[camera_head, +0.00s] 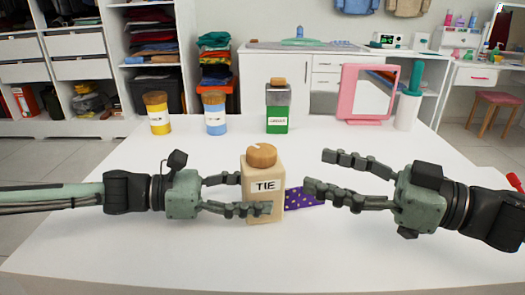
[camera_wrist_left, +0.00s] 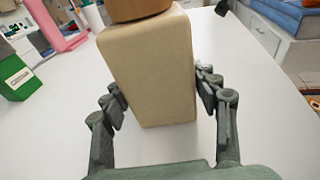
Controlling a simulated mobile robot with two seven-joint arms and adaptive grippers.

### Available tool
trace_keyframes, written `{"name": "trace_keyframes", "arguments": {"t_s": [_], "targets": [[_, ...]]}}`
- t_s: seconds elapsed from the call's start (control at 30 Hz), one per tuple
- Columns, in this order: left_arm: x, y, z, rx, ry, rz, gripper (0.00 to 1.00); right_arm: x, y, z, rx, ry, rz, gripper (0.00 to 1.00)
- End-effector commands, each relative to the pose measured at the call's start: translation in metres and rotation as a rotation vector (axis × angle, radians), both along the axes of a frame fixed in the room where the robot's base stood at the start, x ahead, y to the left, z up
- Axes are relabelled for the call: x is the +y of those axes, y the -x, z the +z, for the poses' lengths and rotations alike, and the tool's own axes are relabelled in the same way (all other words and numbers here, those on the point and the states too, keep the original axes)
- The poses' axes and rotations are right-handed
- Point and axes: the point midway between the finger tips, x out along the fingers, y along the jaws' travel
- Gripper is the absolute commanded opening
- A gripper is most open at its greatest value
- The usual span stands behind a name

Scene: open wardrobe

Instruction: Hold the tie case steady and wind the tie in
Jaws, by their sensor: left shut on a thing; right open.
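The tie case (camera_head: 264,184) is a cream box labelled TIE with a round wooden knob (camera_head: 261,155) on top. It stands upright on the white table in the head view. My left gripper (camera_head: 256,194) is shut on its sides, and the left wrist view shows a finger on each side of the case (camera_wrist_left: 150,75). The purple tie (camera_head: 304,198) with yellow dots sticks out of the case's right side. My right gripper (camera_head: 318,172) is open, to the right of the case. Its lower finger overlaps the tie's outer end in the picture; I cannot tell whether they touch.
Behind the case on the white table (camera_head: 130,245) stand a yellow-labelled jar (camera_head: 157,116), a blue jar (camera_head: 214,115) and a green box (camera_head: 278,115). A pink-framed mirror (camera_head: 365,95) stands at the back right. The table's front is clear.

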Motion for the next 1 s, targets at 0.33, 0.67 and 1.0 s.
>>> {"name": "trace_keyframes", "arguments": {"t_s": [0.33,0.67,1.0], "targets": [[0.000,0.000,0.000,0.000,0.001,-0.001,0.37,0.018,-0.014,0.003,0.023,-0.012,-0.006,0.66],[0.000,0.000,0.000,0.000,0.001,-0.001,0.37,0.070,-0.039,0.003,0.021,-0.011,-0.003,0.66],[0.000,0.000,0.000,0.000,0.001,0.000,0.37,0.101,-0.057,0.002,0.024,-0.009,-0.008,0.66]]}}
